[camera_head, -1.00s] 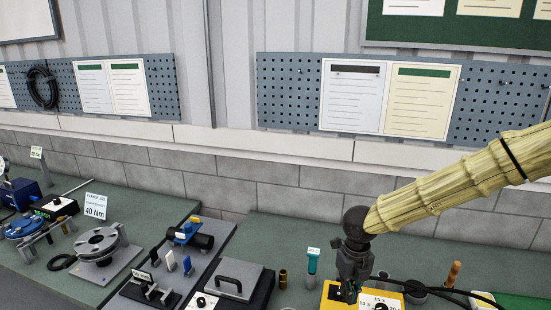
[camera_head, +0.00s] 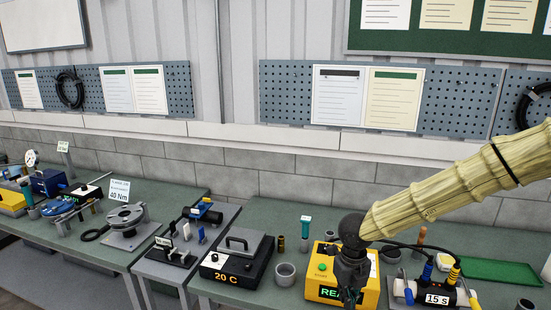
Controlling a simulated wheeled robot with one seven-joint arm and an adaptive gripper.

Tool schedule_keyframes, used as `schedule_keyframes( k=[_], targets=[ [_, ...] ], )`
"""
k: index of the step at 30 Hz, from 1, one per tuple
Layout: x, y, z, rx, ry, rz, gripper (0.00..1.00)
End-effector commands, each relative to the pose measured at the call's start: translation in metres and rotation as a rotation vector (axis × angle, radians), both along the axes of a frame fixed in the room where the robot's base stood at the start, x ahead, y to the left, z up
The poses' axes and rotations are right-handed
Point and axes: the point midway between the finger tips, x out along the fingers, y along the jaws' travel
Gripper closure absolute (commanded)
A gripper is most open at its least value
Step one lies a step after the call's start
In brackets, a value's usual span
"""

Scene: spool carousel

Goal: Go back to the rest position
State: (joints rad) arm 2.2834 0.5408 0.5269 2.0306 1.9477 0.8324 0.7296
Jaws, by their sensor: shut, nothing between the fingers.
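My gripper (camera_head: 350,294) hangs at the end of my arm, which is in a yellowish sleeve and comes in from the right. It points down in front of the yellow box (camera_head: 315,277) with a green button and a lit green display. The gripper covers the right part of that display. Its fingers look closed, with nothing seen in them. Whether it touches the box cannot be told.
Left of the gripper are a grey cup (camera_head: 285,274), a black heater box reading 20 C (camera_head: 232,276) and a flange fixture (camera_head: 126,219). Pegboards (camera_head: 450,100) hang behind.

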Motion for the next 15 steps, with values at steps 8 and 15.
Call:
schedule_keyframes(
  k=[8, 15],
  targets=[
    [-0.007, -0.016, -0.056, -0.089, 0.005, 0.165, 1.0],
    [-0.031, -0.032, -0.11, -0.187, 0.004, 0.395, 1.0]
  ],
)
